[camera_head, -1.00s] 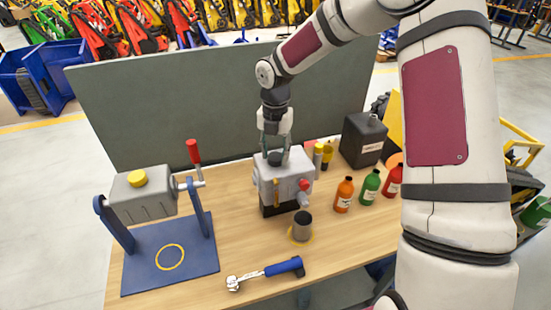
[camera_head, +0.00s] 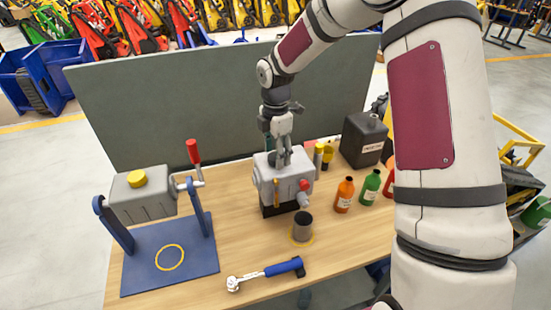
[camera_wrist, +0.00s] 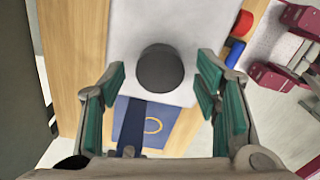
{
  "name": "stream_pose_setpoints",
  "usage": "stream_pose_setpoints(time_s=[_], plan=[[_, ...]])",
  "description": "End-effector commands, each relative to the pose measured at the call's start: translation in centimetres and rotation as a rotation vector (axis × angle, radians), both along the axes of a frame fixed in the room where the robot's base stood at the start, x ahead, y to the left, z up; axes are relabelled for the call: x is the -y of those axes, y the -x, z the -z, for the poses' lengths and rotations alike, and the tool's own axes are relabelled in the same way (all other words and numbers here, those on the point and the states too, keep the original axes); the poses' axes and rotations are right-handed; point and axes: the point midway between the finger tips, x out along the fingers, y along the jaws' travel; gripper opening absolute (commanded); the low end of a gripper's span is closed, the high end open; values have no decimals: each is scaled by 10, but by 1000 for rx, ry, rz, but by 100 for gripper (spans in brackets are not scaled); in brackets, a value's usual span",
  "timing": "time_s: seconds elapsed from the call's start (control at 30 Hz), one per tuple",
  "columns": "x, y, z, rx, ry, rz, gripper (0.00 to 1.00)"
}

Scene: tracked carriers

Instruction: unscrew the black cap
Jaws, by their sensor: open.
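The black cap (camera_wrist: 160,68) is a round dark disc on top of the light grey box-shaped unit (camera_head: 284,178). In the wrist view it sits between my two green-padded fingers, with a gap on each side. My gripper (camera_head: 280,157) points straight down over the unit's top and is open. In the head view the fingers partly hide the cap (camera_head: 272,159). I cannot tell from the frames how far down the fingertips reach beside the cap.
A red knob (camera_head: 304,185) sticks out of the unit's front. A dark cup (camera_head: 302,226), a blue-handled ratchet (camera_head: 266,274) and several bottles (camera_head: 344,195) stand or lie nearby. A blue stand (camera_head: 170,255) with a grey tank is at left. A grey panel (camera_head: 180,110) rises behind.

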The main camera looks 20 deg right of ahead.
Motion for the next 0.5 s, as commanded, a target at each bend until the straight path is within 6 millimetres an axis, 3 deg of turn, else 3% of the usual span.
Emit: stream_pose_setpoints(time_s=[0.27, 0.5], plan=[[0, 0, 0, 0, 1, 186, 57], [-1, -1, 0, 1, 1, 546, 57]])
